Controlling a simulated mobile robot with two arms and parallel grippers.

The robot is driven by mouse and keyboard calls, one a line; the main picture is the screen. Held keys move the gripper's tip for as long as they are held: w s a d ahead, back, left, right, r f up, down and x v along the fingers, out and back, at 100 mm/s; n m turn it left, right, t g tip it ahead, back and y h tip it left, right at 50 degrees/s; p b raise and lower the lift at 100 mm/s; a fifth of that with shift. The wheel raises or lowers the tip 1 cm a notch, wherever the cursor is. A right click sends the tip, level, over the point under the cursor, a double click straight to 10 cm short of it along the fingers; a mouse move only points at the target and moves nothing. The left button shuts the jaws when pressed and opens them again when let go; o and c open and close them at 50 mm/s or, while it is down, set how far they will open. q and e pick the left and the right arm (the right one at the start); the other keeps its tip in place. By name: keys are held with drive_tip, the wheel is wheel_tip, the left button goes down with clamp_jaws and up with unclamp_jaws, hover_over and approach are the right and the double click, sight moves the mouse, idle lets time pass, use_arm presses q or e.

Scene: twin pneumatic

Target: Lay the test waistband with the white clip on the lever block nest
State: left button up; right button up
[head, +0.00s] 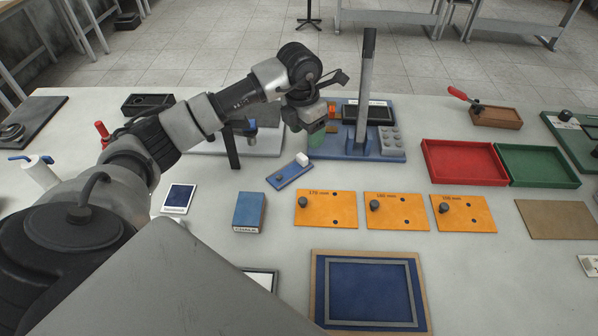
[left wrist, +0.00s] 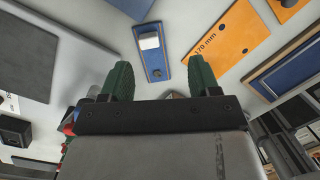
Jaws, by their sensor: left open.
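A short blue strip (head: 289,174) with a white clip (head: 302,159) at its far end and a small dark part near the other end lies on the table. I take it as the test waistband. It also shows in the left wrist view (left wrist: 153,63), beyond and between the fingertips, not held. My left gripper (head: 317,139) is open and empty above the table, just behind the strip; its green fingers show in the left wrist view (left wrist: 161,76). A lever fixture with a tall grey post (head: 365,85) stands on a blue base (head: 345,152); its nest cannot be made out. My right gripper is out of view.
Orange plates (head: 342,212) with dark knobs lie right and in front of the strip. A blue box (head: 250,209) stands front left. Red (head: 463,148) and green (head: 540,152) trays are at right. A framed blue panel (head: 368,258) lies at the front.

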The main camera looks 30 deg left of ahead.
sight(300, 158)
use_arm(q)
drive_tip(key=shift+n+g+y, duration=0.3)
drive_tip(key=shift+n+y, duration=0.1)
drive_tip(key=shift+y, duration=0.1)
drive_tip(key=f, duration=0.1)
drive_tip(key=a+f, duration=0.1)
drive_tip(key=f, duration=0.1)
drive_tip(key=a+f+p, duration=0.1)
drive_tip(key=shift+f, duration=0.15)
drive_tip(key=f, duration=0.1)
drive_tip(key=f+p, duration=0.1)
drive_tip(key=f, duration=0.1)
drive_tip(key=f+p, duration=0.1)
drive_tip(key=shift+s+d+f, duration=0.3)
drive_tip(key=shift+d+f, duration=0.1)
drive_tip(key=shift+f, duration=0.25)
drive_tip(key=c, duration=0.7)
drive_tip(key=shift+r, duration=0.1)
